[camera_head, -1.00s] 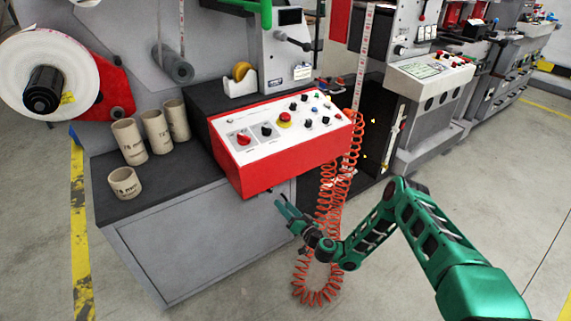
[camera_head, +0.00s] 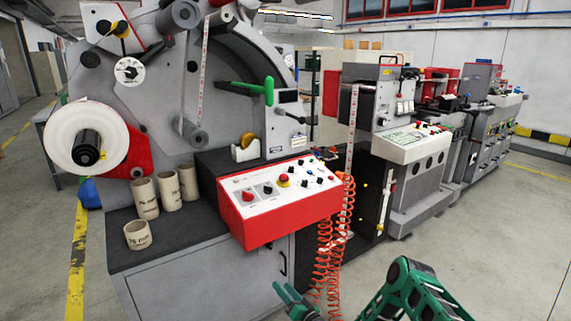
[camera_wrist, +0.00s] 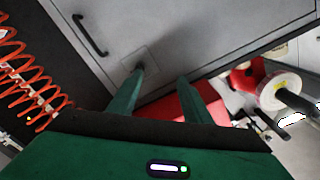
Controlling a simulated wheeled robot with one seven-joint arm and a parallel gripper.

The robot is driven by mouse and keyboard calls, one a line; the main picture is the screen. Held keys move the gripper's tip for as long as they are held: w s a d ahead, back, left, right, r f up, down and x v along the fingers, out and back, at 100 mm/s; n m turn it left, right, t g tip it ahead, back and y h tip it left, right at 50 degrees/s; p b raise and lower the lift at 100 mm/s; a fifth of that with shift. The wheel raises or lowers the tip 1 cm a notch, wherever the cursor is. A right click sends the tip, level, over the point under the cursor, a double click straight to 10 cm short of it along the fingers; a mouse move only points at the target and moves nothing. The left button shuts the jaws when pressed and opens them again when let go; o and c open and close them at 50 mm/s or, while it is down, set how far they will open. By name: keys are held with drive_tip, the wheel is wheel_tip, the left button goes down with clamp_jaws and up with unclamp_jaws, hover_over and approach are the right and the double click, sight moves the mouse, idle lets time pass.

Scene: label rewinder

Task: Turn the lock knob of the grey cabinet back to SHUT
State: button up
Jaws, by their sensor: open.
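The grey cabinet (camera_head: 190,285) stands under the red control box at left centre in the head view. Its grey front (camera_wrist: 190,30) fills the upper wrist view, with a black bar handle (camera_wrist: 90,36) at upper left. A small square plate (camera_wrist: 146,54) on that front lies just beyond my left fingertip. I cannot make out the lock knob or its marking; the finger may cover it. My gripper (camera_wrist: 161,76) is open and empty, its two green fingers apart and pointing at the cabinet front. In the head view my gripper (camera_head: 283,290) is at the bottom centre, below the handle.
A red control box (camera_head: 285,205) with knobs and buttons overhangs the cabinet. An orange coiled cable (camera_head: 330,260) hangs just right of my gripper; it shows at left in the wrist view (camera_wrist: 25,80). Cardboard cores (camera_head: 145,198) stand on the worktop. Floor at right is clear.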

wheel_tip(320, 180, up, 14)
drive_tip(key=d+n+g+y, duration=0.2)
drive_tip(key=n+g, duration=0.5)
drive_tip(key=n, duration=0.1)
drive_tip(key=s+d+r+m+g+h, duration=0.1)
drive_tip(key=s+d+r+h, duration=0.2)
drive_tip(key=s+d+r, duration=0.35)
drive_tip(key=s+d+r+m+g+h, duration=0.1)
drive_tip(key=s+d+r+g+h, duration=0.2)
drive_tip(key=d, duration=0.7)
drive_tip(key=s+d+r+m+h, duration=0.1)
drive_tip(key=s+d+r+h, duration=0.1)
drive_tip(key=s+d+r, duration=0.45)
drive_tip(key=s+d+r+m+g+h, duration=0.1)
drive_tip(key=s+d+r+m+h, duration=0.15)
drive_tip(key=s+d+r, duration=0.4)
drive_tip(key=s+d+r+m+g+h, duration=0.1)
drive_tip(key=s+d+r+m, duration=0.2)
drive_tip(key=s+d, duration=0.55)
drive_tip(key=s+r+m+g, duration=0.1)
drive_tip(key=s+m, duration=0.1)
drive_tip(key=s, duration=0.8)
drive_tip(key=s+d+r+m+g, duration=0.1)
drive_tip(key=s+r+m, duration=0.1)
drive_tip(key=s, duration=0.8)
drive_tip(key=shift+m, duration=0.65)
drive_tip(key=shift+s, duration=0.1)
